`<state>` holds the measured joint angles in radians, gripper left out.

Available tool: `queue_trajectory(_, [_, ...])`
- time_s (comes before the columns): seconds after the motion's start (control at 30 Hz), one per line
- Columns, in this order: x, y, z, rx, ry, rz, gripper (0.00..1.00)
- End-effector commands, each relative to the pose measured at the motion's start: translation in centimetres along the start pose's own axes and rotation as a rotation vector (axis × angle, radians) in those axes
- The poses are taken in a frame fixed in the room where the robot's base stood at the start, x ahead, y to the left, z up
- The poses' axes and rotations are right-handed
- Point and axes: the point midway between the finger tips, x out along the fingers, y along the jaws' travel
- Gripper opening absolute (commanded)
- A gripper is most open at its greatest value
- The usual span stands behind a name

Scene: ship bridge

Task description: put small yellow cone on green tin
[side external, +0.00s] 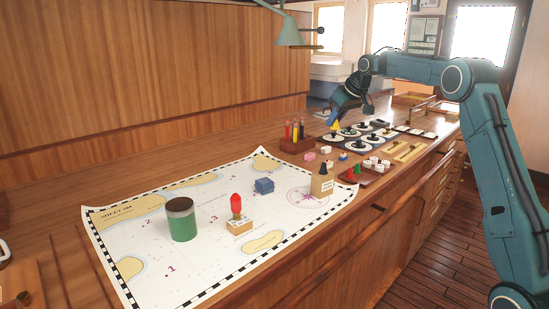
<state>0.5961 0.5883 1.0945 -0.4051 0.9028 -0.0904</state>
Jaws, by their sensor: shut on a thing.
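The small yellow cone (336,124) is at the tip of my gripper (338,119), over the far part of the bench beside the black round knobs. My gripper is shut on it and points down to the left. Whether the cone touches the surface below is too small to tell. The green tin (182,227) stands upright on the chart at the front left, with a grey upper band and a dark brown top. Nothing stands on it. My gripper is far behind it and to its right.
A pencil holder (296,144), small blocks and a panel of black knobs (360,140) lie between. A lamp (289,32) hangs above.

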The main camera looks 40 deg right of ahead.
Motion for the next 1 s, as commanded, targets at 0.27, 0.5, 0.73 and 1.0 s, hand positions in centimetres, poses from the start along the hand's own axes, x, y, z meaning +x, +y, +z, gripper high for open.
queue_trajectory(0.27, [2.7, -9.4, -3.3, -0.064, -0.002, -0.038, 0.00])
queue_trajectory(0.5, [4.2, -17.8, -5.1, -0.112, -0.002, -0.067, 0.00])
queue_trajectory(0.73, [5.1, -26.2, -5.8, -0.158, 0.000, -0.097, 0.00])
queue_trajectory(1.0, [5.3, -36.3, -5.4, -0.211, 0.002, -0.133, 0.00])
